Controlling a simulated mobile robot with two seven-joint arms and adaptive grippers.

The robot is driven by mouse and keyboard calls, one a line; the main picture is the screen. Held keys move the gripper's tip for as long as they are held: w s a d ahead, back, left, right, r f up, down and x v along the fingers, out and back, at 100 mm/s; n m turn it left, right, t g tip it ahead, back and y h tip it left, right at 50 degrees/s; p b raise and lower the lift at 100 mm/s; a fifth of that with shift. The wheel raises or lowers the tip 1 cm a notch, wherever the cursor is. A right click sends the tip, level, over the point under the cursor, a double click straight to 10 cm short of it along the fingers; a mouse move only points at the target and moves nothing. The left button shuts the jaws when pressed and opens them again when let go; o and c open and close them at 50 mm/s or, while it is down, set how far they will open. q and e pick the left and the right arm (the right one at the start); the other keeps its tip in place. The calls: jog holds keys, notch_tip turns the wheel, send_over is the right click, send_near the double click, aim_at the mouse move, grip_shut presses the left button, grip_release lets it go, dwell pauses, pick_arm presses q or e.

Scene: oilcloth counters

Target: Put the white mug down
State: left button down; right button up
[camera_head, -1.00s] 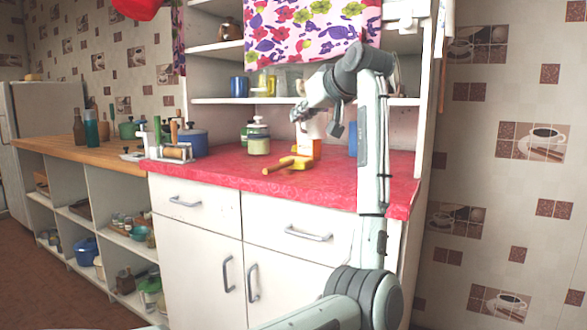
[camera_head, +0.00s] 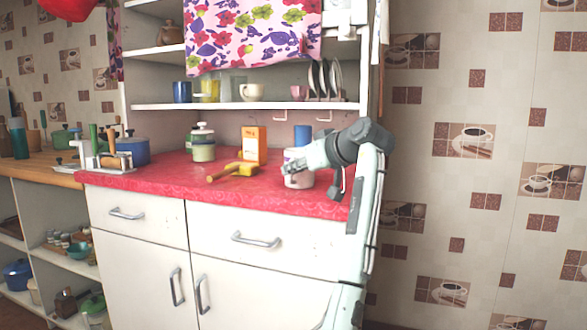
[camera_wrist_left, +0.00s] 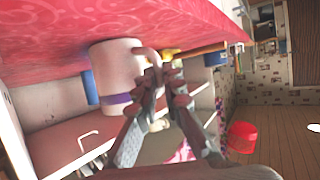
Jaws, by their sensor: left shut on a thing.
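The white mug (camera_head: 299,180) is at the red counter (camera_head: 215,184), near its front right part. It also shows in the left wrist view (camera_wrist_left: 116,68), with a purple band near its rim. My left gripper (camera_head: 290,167) is above and beside the mug in the head view. In the left wrist view my left gripper (camera_wrist_left: 165,88) is shut on the mug's handle. The mug's base is close to the counter top; I cannot tell for sure whether it touches. The gripper and wrist hide part of the mug in the head view. My right gripper is not in view.
A yellow tool (camera_head: 235,171) lies left of the mug, before an orange box (camera_head: 252,145). A blue cylinder (camera_head: 302,136) stands behind. The shelf (camera_head: 240,106) with cups and plates hangs above.

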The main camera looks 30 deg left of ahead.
pick_arm(q)
jog(key=shift+r, duration=0.1)
jog(key=c, duration=2.1)
grip_release()
jog(key=o, duration=0.5)
jog(key=shift+c, duration=0.2)
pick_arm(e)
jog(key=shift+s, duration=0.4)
pick_arm(q)
jog(key=shift+s+d+r, duration=0.15)
jog(key=shift+d, duration=0.2)
jog(key=v, duration=1.1)
jog(key=shift+b, duration=0.35)
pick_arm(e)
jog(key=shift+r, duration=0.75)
pick_arm(q)
jog(key=shift+s+d, duration=0.1)
